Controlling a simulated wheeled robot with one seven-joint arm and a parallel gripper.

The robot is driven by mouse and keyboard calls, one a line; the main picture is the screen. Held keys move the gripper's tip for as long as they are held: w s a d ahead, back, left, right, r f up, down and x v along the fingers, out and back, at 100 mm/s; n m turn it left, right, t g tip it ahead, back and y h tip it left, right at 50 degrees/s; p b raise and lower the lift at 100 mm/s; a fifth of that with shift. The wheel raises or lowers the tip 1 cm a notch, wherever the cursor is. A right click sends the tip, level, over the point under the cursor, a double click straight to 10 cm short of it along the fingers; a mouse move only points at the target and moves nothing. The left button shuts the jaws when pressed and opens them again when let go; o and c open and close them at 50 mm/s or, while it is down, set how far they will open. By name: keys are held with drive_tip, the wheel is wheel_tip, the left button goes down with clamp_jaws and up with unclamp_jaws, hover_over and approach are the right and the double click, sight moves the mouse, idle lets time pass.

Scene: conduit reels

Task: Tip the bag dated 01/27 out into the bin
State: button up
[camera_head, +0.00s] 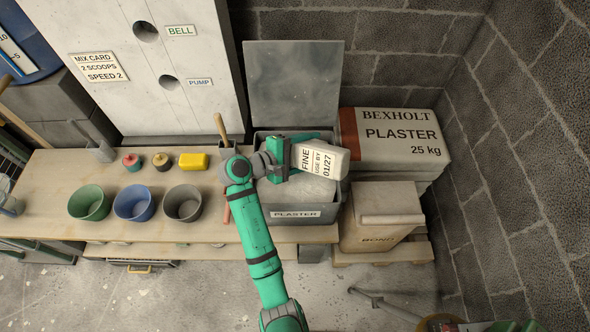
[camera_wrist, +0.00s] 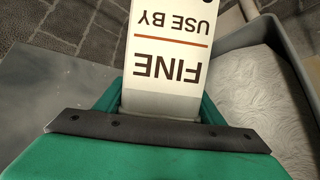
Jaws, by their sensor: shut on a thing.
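The bag dated 01/27 (camera_head: 322,160) is small and white, with the words FINE, USE BY and 01/27 in the head view. My gripper (camera_head: 290,158) is shut on one end of it and holds it over the open bin labelled PLASTER (camera_head: 297,214). The bag lies roughly sideways, its free end pointing right. In the wrist view the bag (camera_wrist: 168,50) shows upside-down print between the green jaws. Pale plaster (camera_wrist: 265,90) shows inside the bin below. I see no powder falling.
The bin's raised lid (camera_head: 293,85) stands behind it. Green (camera_head: 89,203), blue (camera_head: 134,203) and grey (camera_head: 183,204) buckets stand on the bench to the left.

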drive_tip(key=shift+a, duration=0.4)
drive_tip(key=shift+w+r+n+h, duration=0.1)
drive_tip(key=shift+w+n+h, duration=0.1)
drive_tip(key=shift+n+h, duration=0.2)
idle(0.6)
